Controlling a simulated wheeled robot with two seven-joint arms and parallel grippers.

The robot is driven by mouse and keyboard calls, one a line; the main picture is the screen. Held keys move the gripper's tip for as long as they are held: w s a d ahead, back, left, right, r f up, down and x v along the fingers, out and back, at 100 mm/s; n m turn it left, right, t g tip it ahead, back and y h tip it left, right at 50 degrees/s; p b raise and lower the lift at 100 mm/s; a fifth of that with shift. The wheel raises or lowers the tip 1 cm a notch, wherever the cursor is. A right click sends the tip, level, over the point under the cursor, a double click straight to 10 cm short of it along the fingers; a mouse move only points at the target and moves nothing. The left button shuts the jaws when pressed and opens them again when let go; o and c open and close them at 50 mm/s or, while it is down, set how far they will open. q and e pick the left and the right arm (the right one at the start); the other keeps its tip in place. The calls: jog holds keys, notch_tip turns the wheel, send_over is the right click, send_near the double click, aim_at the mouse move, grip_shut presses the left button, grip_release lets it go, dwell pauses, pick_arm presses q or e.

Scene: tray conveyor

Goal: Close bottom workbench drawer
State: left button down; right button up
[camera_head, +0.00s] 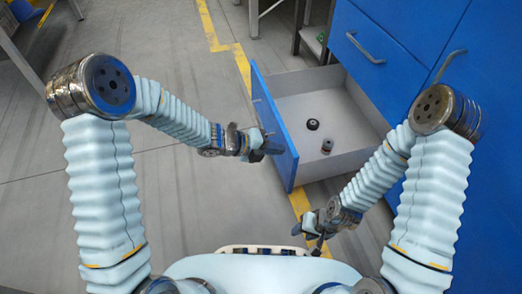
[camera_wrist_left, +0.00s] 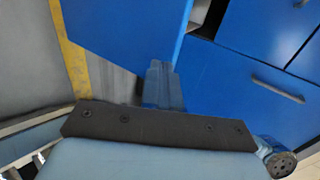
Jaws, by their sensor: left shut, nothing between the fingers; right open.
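The bottom workbench drawer (camera_head: 350,158) stands pulled out in the head view, with a blue front panel (camera_head: 275,128) and a pale grey inside. Two small dark round parts (camera_head: 313,124) lie on its floor. My left gripper (camera_head: 268,146) is shut and empty at the outer face of the front panel; I cannot tell whether it touches. In the left wrist view its fingers (camera_wrist_left: 162,88) point toward the blue panel (camera_wrist_left: 125,30). My right gripper (camera_head: 305,229) is open, low in the head view, in front of the drawer and apart from it.
The blue workbench body (camera_head: 400,30) rises at the right, with a handle (camera_head: 364,48) on a closed drawer above. A yellow floor line (camera_head: 240,65) runs past the drawer. The grey floor (camera_head: 180,50) on the left is clear. A table (camera_head: 20,60) stands at the upper left.

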pick_arm(q)
jog(key=shift+w+d, duration=0.2)
jog(key=shift+d, duration=0.35)
pick_arm(e)
jog(key=shift+f, duration=0.1)
